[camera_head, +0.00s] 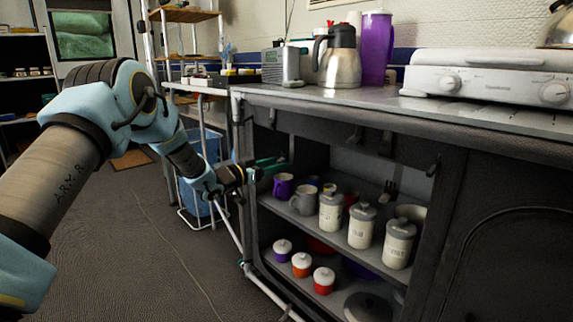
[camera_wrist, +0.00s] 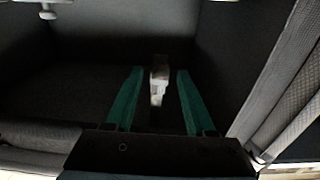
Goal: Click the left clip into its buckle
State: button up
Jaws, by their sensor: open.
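My gripper (camera_head: 272,166) reaches to the left end of the open cabinet, below the countertop. In the wrist view my gripper (camera_wrist: 159,72) shows two green fingers spread apart. A small pale piece (camera_wrist: 158,77), which looks like a clip or buckle part, appears in the gap between them. It is apart from both fingers, and I cannot tell its depth. In the head view a small dark fitting (camera_head: 272,116) hangs under the counter's left part, above my gripper. Another dark clip-like fitting (camera_head: 356,133) hangs farther right. I cannot tell which parts are clip and buckle.
Purple and grey mugs (camera_head: 303,200) and labelled canisters (camera_head: 361,226) stand on the cabinet shelf right of my gripper. Small lidded jars (camera_head: 301,265) are below. A steel jug (camera_head: 340,56) and a white stove (camera_head: 490,78) are on the counter. The floor (camera_head: 120,250) at left is clear.

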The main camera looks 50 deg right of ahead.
jog(key=shift+s+d+b, duration=0.15)
jog(key=shift+d+b, duration=0.35)
jog(key=shift+d, duration=2.25)
jog(key=shift+c, duration=0.2)
grip_shut()
